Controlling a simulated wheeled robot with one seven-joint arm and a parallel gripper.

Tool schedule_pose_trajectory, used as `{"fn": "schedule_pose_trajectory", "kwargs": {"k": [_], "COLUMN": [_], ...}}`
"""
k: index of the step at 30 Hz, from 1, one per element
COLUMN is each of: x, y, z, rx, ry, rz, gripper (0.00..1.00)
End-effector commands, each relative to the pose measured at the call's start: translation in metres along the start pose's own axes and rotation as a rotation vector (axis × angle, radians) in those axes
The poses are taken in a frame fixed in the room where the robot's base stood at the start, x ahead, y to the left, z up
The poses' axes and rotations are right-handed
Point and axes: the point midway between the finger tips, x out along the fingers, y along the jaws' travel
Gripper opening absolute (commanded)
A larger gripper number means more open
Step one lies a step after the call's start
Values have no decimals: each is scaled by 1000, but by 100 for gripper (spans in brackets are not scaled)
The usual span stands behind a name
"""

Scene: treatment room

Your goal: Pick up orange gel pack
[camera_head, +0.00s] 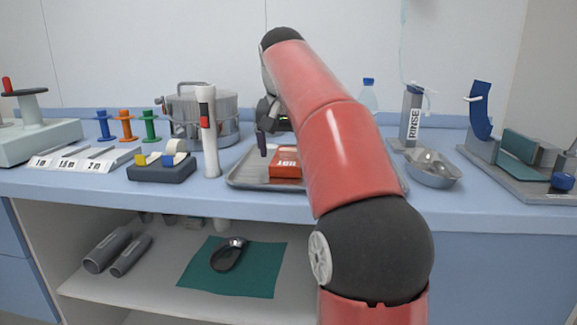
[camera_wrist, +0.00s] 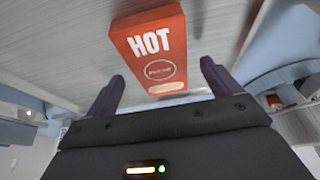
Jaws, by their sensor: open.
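The orange gel pack (camera_head: 286,164) lies on the grey metal tray (camera_head: 243,179) on the counter, partly hidden by my red arm. In the wrist view the orange gel pack (camera_wrist: 150,48) shows the word HOT and lies ahead of the fingertips, slightly left of the middle between them. My gripper (camera_wrist: 158,82) is open with two dark purple fingers and nothing between them. In the head view my gripper (camera_head: 268,142) is above the tray, close to the pack and at its left; the arm hides part of it.
A white cylinder (camera_head: 210,140) with a red mark stands left of the tray, and a steel pot (camera_head: 222,118) behind it. A RINSE bottle (camera_head: 412,116) and a metal kidney dish (camera_head: 432,172) stand at the right. A lower shelf holds a teal cloth (camera_head: 262,278).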

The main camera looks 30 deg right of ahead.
Motion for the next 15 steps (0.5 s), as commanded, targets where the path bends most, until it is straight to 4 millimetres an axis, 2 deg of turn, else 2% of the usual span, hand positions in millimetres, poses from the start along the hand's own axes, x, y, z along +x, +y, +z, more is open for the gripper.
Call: {"fn": "schedule_pose_trajectory", "kwargs": {"k": [1, 3, 10, 15], "x": [10, 15, 15, 15], "y": [0, 0, 0, 0], "z": [2, 1, 0, 0], "rx": [0, -1, -1, -1], "ry": [-2, 0, 1, 1], "rz": [1, 0, -1, -1], "gripper": [89, 89, 88, 66]}}
